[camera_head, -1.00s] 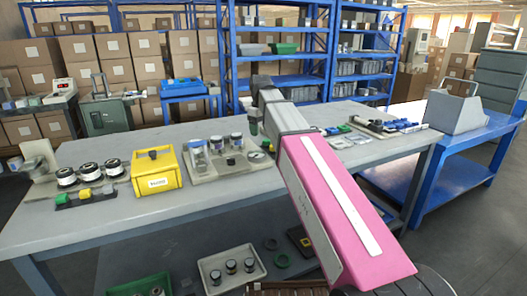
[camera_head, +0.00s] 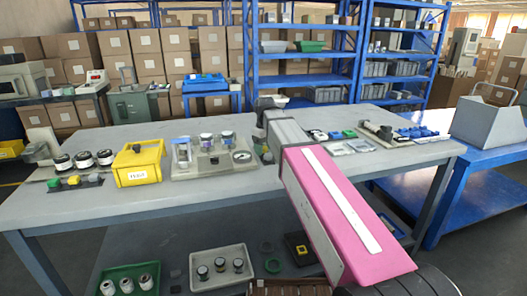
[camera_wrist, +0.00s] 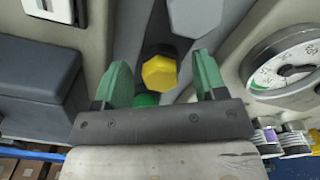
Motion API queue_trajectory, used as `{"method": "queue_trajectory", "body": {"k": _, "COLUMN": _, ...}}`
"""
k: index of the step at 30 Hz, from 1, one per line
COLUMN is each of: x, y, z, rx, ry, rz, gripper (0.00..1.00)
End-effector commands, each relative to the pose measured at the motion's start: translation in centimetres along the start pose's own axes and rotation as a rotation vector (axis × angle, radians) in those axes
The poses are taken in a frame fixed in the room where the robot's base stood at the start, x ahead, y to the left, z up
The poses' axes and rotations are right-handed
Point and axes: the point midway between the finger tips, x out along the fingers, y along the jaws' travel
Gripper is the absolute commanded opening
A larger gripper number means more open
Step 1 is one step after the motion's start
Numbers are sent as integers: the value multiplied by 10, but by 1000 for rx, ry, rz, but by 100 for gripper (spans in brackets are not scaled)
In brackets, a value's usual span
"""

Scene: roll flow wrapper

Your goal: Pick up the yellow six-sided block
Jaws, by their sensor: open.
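In the wrist view a yellow six-sided block (camera_wrist: 159,73) shows between the two green fingers of my gripper (camera_wrist: 160,64). Its flat six-sided face points toward the camera, with a dark part just behind it. There is a visible gap to each finger, so my gripper is open and empty. In the head view my pink arm reaches over the table, and I cannot make out this block there.
A round gauge (camera_wrist: 288,66) is close on the right in the wrist view, and a dark box (camera_wrist: 38,84) on the left. On the table (camera_head: 130,206) are a yellow bin (camera_head: 138,168), a panel with jars (camera_head: 207,171) and a strip of coloured blocks (camera_head: 74,181).

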Motion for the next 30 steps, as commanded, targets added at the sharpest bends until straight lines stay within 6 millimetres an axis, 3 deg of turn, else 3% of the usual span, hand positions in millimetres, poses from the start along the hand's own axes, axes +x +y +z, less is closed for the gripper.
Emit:
{"method": "queue_trajectory", "body": {"k": 4, "x": 0, "y": 0, "z": 0, "rx": 0, "ry": 0, "rz": 0, "gripper": 62}}
{"method": "queue_trajectory", "body": {"k": 9, "x": 0, "y": 0, "z": 0, "rx": 0, "ry": 0, "rz": 0, "gripper": 12}}
{"method": "queue_trajectory", "body": {"k": 22, "x": -5, "y": 0, "z": 0, "rx": 0, "ry": 0, "rz": 0, "gripper": 12}}
{"method": "queue_trajectory", "body": {"k": 30, "x": -34, "y": 1, "z": -1, "rx": 0, "ry": 1, "rz": 1, "gripper": 12}}
